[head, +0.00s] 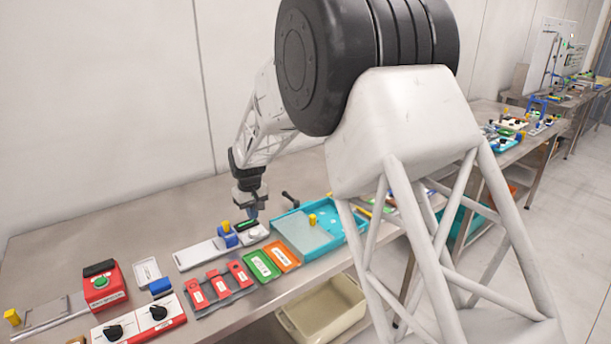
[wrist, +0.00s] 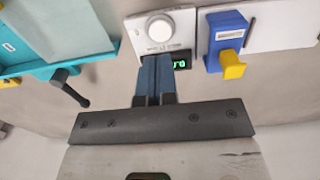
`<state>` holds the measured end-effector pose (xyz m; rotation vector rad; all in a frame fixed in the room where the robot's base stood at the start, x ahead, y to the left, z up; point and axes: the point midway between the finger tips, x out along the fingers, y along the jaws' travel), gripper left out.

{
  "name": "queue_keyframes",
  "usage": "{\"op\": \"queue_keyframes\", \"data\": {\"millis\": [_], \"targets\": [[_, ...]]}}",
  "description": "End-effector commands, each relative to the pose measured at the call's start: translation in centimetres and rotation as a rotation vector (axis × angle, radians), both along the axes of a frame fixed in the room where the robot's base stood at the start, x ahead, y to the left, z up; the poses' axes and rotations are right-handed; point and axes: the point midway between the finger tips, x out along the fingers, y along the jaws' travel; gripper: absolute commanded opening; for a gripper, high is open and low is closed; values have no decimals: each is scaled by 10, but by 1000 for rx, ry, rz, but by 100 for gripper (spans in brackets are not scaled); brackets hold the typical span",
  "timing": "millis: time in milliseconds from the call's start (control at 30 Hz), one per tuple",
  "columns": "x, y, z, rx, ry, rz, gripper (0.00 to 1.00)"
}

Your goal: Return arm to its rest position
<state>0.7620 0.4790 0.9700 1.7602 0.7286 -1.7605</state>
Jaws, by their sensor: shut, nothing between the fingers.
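My gripper (head: 252,212) hangs pointing down over the steel workbench (head: 120,240) in the head view, close above a white device. In the wrist view my gripper's two blue fingers (wrist: 155,62) are together with nothing between them. The white device (wrist: 158,32) has a round knob and a lit green display, which the fingers partly overlap in that view. I cannot tell whether the fingertips touch it. My arm reaches out from the large black joint.
A blue block with a yellow knob (wrist: 228,48) stands beside the device. A black-handled lever (wrist: 68,88) and a teal tray (head: 340,222) are on the other side. Red holders (head: 218,284), green and orange plates and a red button box (head: 104,286) crowd the front. A beige bin (head: 322,308) sits below.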

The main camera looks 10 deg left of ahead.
Motion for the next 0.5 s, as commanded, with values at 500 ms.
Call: {"op": "queue_keyframes", "data": {"millis": [500], "targets": [[-21,-83,61,15,-26,-97,0]]}}
